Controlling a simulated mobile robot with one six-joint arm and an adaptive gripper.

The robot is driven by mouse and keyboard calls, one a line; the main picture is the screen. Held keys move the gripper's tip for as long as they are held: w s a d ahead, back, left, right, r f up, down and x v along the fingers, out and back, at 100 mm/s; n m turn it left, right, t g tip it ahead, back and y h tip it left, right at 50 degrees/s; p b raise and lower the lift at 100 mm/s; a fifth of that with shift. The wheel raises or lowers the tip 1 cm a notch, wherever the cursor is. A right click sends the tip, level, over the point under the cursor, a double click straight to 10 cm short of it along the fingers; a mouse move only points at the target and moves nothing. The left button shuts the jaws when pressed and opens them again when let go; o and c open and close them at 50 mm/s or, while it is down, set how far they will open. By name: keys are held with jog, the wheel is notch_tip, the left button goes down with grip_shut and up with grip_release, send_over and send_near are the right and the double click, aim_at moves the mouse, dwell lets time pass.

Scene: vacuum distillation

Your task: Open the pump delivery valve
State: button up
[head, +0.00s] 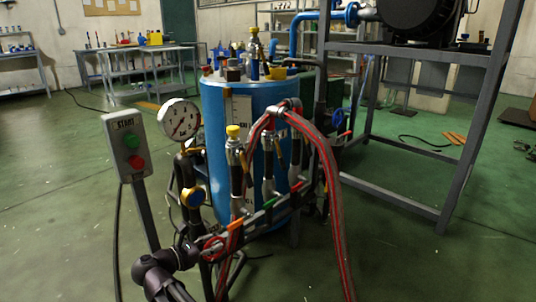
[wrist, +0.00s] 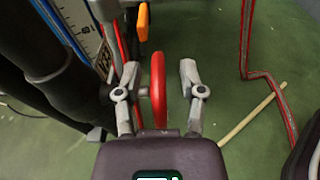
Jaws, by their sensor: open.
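A red handwheel (wrist: 158,88) stands edge-on between the two fingers of my gripper (wrist: 159,72) in the wrist view. The fingers are open, one on each side of the wheel, with a clear gap at the right finger. Whether the left finger touches the wheel or its stem is unclear. In the head view the red wheel (head: 213,243) is at the low left end of the pipe manifold, partly hidden by my gripper (head: 203,248). No label naming the pump delivery valve is readable.
Orange (head: 236,225), green (head: 270,203) and red handles sit along the manifold. Red hoses (head: 335,190) loop down at its right. A blue tank (head: 215,110) stands behind, with a gauge (head: 179,119) and a start/stop box (head: 127,145) at left.

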jog(key=w+d+r+m+g+y+p, duration=0.1)
jog(key=d+m+g+p, duration=0.45)
jog(key=d, duration=0.55)
jog(key=w+d+r+m+g+y+p, duration=0.1)
jog(key=d+m+g+y+p, duration=0.15)
jog(key=d+m+p, duration=0.7)
jog(key=s+d+r+m+g+y+p, duration=0.25)
jog(key=d+m, duration=0.35)
jog(key=d, duration=0.3)
jog(key=s+d+r+m+g+y+p, duration=0.2)
jog(key=s+d+m+y+p, duration=0.2)
jog(key=d+m, duration=0.35)
notch_tip(320, 180, up, 37)
jog(key=p, duration=3.7)
jog(key=shift+d+r+n, duration=0.15)
jog(key=shift+d+n, duration=0.2)
jog(key=shift+t, duration=0.25)
